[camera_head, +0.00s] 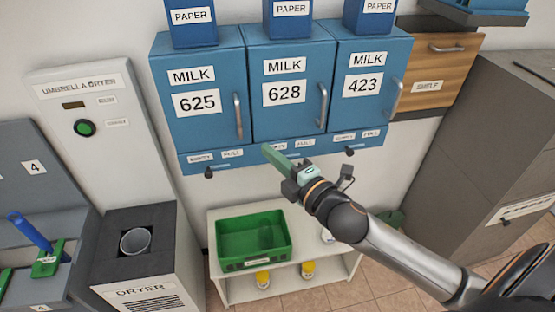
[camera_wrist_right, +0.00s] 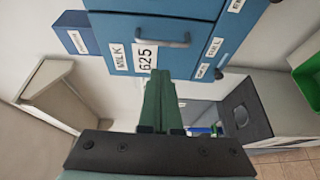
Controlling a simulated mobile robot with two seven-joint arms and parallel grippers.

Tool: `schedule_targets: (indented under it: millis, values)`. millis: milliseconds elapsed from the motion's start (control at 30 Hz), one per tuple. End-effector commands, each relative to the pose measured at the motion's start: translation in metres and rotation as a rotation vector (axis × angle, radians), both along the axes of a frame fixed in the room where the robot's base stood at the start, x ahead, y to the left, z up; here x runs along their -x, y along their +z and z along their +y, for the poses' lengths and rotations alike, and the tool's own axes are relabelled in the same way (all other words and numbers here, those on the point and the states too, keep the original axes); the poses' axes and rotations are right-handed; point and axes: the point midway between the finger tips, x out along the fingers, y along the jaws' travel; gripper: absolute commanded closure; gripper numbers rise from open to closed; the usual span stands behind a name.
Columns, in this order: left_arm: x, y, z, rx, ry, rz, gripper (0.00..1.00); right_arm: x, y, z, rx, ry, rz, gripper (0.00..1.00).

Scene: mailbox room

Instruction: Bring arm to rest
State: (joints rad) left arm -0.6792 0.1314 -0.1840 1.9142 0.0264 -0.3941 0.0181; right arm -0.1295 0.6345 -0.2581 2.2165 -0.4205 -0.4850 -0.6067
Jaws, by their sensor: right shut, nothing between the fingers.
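My right arm (camera_head: 385,243) reaches in from the lower right of the head view. Its gripper (camera_head: 268,151) has green fingers and is shut with nothing in it. The fingertips appear in front of the lower edge of the blue milk boxes; I cannot tell whether they touch. In the right wrist view the two green fingers (camera_wrist_right: 160,76) lie together, pointing toward the blue box marked MILK 625 (camera_wrist_right: 185,60). My left gripper is not in view.
Blue milk boxes 625 (camera_head: 215,125), 628 (camera_head: 285,118) and 423 (camera_head: 362,108) hang on the wall, doors shut. Below, a green tray (camera_head: 253,260) sits on a white shelf. The umbrella dryer (camera_head: 90,105) is left; a grey cabinet (camera_head: 490,135) is right.

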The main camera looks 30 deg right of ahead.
Motion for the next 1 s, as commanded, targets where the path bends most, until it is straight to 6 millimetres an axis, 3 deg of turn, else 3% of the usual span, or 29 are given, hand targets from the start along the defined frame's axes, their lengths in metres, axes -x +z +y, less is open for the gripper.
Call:
schedule_targets:
  millis: [200,467,567,667,800,900,1000]
  values:
    - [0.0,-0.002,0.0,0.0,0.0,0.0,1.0,0.014,0.0,-0.005,0.0,0.0,0.0,1.0]
    - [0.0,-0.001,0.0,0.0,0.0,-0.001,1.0,0.017,-0.006,-0.005,-0.027,-0.003,0.021,1.0]
    - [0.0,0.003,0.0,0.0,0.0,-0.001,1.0,0.023,-0.037,-0.004,-0.151,-0.023,0.116,1.0]
    - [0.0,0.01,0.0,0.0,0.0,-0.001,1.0,0.042,-0.093,0.0,-0.386,-0.073,0.286,1.0]
    - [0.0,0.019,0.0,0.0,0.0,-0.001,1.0,0.091,-0.179,0.015,-0.784,-0.209,0.546,1.0]
    - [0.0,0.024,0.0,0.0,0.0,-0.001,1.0,0.132,-0.227,0.03,-1.033,-0.327,0.69,1.0]
    - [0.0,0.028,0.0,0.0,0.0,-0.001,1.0,0.167,-0.258,0.044,-1.222,-0.433,0.786,1.0]
